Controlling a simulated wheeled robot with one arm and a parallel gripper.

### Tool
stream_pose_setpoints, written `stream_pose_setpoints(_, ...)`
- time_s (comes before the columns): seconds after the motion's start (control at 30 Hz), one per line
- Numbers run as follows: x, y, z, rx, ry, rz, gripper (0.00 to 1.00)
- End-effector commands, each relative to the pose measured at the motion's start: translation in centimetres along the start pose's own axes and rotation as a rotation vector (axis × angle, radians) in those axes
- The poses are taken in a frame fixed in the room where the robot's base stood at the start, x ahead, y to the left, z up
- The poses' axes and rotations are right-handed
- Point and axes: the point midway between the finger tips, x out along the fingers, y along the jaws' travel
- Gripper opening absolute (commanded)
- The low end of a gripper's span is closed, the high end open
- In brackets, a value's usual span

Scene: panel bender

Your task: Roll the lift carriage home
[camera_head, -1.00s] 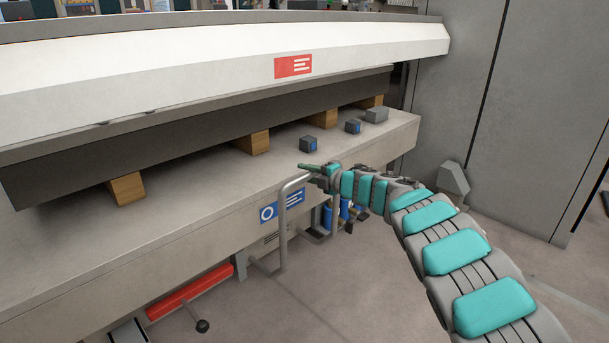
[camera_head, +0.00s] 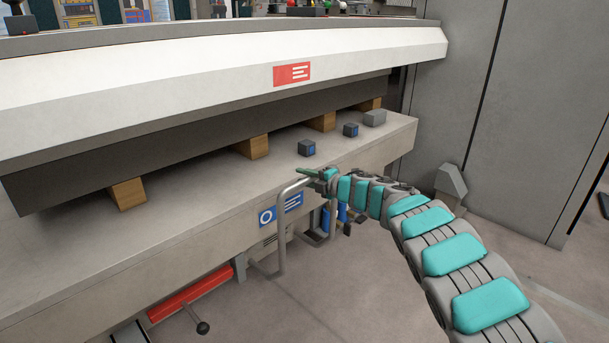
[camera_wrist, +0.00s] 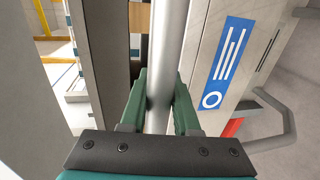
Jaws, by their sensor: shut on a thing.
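A grey tubular handle (camera_head: 283,235) stands upright in front of the bench edge and bends over at its top. My gripper (camera_head: 312,174) is at the top of this handle. In the wrist view my gripper (camera_wrist: 160,85) is shut around the metal bar (camera_wrist: 168,40), with one green finger on each side. A red part (camera_head: 190,294) with a black-knobbed lever (camera_head: 202,327) shows low under the bench. Most of the lift carriage is hidden under the bench, and I cannot tell how the handle joins it.
The long bench (camera_head: 190,205) carries several wooden blocks (camera_head: 252,146) under a dark beam (camera_head: 190,130). Small grey-blue cubes (camera_head: 306,148) lie on it. Blue cylinders (camera_head: 342,213) stand below the bench behind my arm. A tall grey cabinet (camera_head: 500,110) is at right. Floor in front is open.

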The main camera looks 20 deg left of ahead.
Motion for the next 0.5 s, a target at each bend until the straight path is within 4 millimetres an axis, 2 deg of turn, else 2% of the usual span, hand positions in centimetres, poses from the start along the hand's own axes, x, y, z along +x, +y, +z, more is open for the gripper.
stream_pose_setpoints(0.3,0.11,0.11,0.34,0.003,-0.008,0.003,0.00)
stream_pose_setpoints(0.33,0.11,0.11,0.32,0.003,-0.008,0.003,0.32)
stream_pose_setpoints(0.5,0.16,0.13,0.19,0.002,-0.006,0.002,0.51)
